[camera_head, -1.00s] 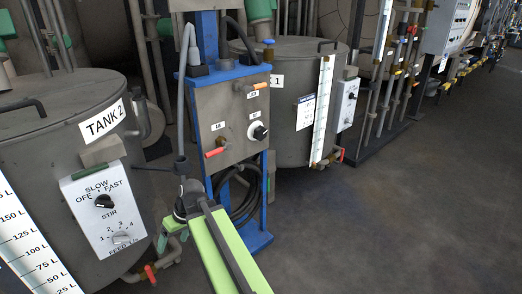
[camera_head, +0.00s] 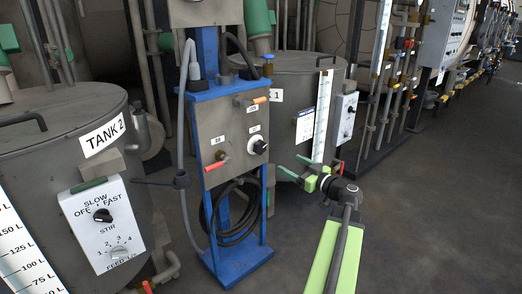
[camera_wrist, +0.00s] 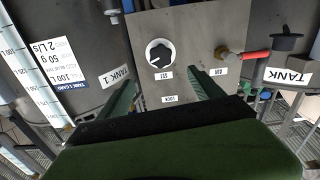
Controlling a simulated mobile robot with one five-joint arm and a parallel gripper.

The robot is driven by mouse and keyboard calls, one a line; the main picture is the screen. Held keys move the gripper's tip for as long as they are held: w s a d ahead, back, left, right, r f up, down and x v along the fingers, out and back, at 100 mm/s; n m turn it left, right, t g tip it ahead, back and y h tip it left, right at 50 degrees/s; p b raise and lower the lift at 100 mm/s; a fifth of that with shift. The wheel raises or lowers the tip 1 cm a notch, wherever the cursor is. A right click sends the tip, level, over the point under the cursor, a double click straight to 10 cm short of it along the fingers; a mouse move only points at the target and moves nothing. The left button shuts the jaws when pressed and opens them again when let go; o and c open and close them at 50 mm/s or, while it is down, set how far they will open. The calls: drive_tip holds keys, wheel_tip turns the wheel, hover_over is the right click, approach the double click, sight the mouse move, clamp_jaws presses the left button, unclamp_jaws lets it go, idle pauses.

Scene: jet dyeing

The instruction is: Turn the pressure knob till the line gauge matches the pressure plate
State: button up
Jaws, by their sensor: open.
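The pressure knob appears to be the black knob on a white dial (camera_head: 258,147) on the grey panel (camera_head: 224,142) of the blue stand. My gripper (camera_head: 295,167) has green fingers, is open and empty, and is right of the panel, apart from the knob. In the wrist view my gripper (camera_wrist: 163,92) has its fingers spread either side of the knob's line. The line gauge and pressure plate cannot be made out; a grey box (camera_head: 192,12) above is cut off.
A red-handled valve (camera_head: 215,166) and an orange-handled one (camera_head: 259,100) project from the panel. Tank 2 (camera_head: 60,160) stands left, another tank (camera_head: 290,90) behind. A black hose (camera_head: 232,200) hangs below the panel. Floor at right (camera_head: 440,210) is clear.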

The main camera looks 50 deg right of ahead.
sight(262, 149)
drive_tip(key=w, duration=1.1)
drive_tip(key=w+d, duration=0.1)
drive_tip(key=w, duration=0.5)
drive_tip(key=shift+c, duration=0.5)
drive_tip(key=c, duration=1.2)
drive_tip(key=shift+c, duration=0.4)
drive_tip(key=shift+m, duration=0.3)
